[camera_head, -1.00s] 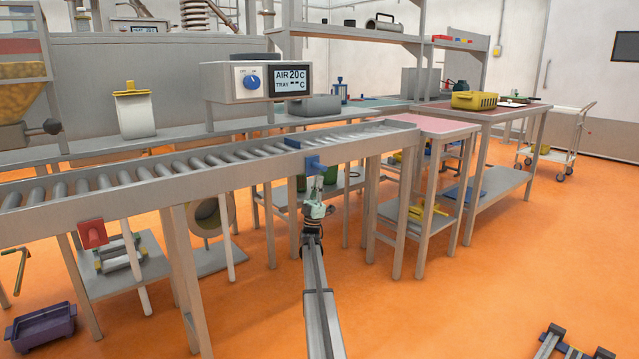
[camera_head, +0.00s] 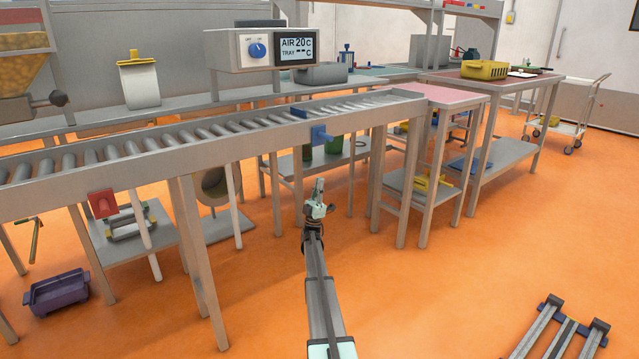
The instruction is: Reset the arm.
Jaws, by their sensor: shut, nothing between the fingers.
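My gripper (camera_head: 319,186) is at the end of my arm, near the middle of the head view. It is shut and empty, and its fingers point up and away from me. It is in front of the roller conveyor (camera_head: 225,137), below the conveyor's front rail. My arm reaches in from the bottom edge of the picture.
A purple bin (camera_head: 58,290) is on the floor at left. Orange floor (camera_head: 450,290) is open at right.

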